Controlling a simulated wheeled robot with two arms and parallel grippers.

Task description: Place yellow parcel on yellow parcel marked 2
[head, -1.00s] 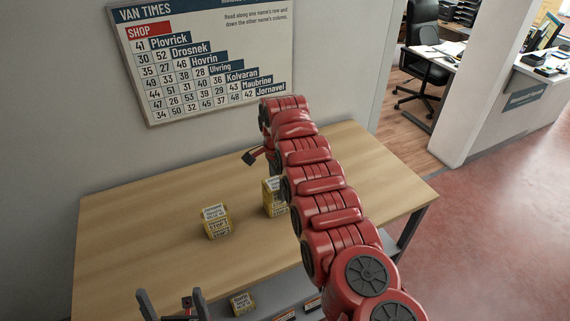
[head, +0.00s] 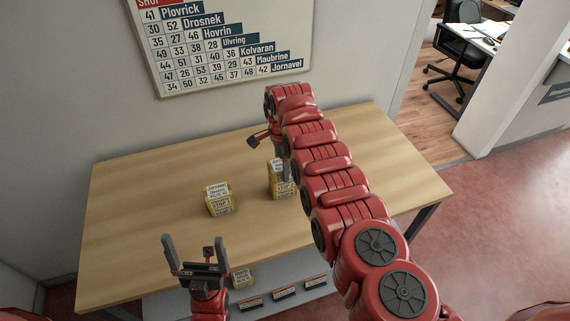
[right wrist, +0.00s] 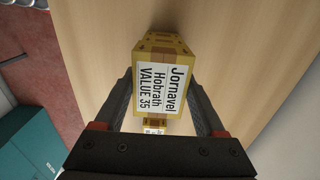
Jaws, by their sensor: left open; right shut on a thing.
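A yellow parcel in my right gripper (right wrist: 165,120) fills the middle of the right wrist view; its label (right wrist: 157,90) reads Jornavel, Hobrath, VALUE 35. The fingers are shut on its sides. In the head view a tall yellow shape (head: 275,182) stands under my right arm, partly hidden by a finger. Its printing is too small to read surely, and I cannot tell whether it is two stacked parcels. Another yellow parcel (head: 219,204) stands apart to its left, its front seeming to read STOP 1. My left gripper (head: 195,247) is open and empty at the table's front edge.
The wooden table (head: 150,220) is clear to the left and right. A chart of numbers (head: 225,45) hangs on the wall behind.

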